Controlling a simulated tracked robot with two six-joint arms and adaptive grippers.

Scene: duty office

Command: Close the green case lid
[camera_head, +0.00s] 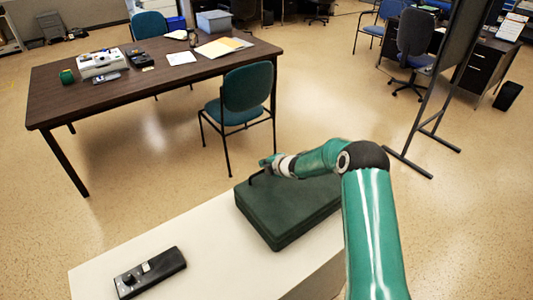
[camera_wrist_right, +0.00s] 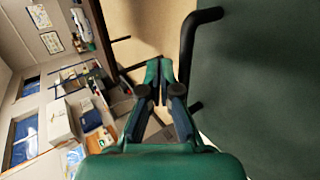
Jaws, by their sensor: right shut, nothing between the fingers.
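The dark green case (camera_head: 287,213) stands on the white counter, and its lid looks down flat on the base. A thin seam runs along its near side. My right gripper (camera_head: 265,162) is at the case's far left edge, shut and empty. In the right wrist view my right gripper (camera_wrist_right: 160,64) has its fingers together, beside a black bar-like handle (camera_wrist_right: 189,48) at the edge of the green case surface (camera_wrist_right: 262,85). I cannot tell whether the fingers touch the case. My left gripper is not in view.
A black handheld device (camera_head: 150,272) lies on the white counter (camera_head: 205,243), left of the case. The counter between them is clear. Beyond are a teal chair (camera_head: 247,90) and a brown table (camera_head: 120,90) with office items.

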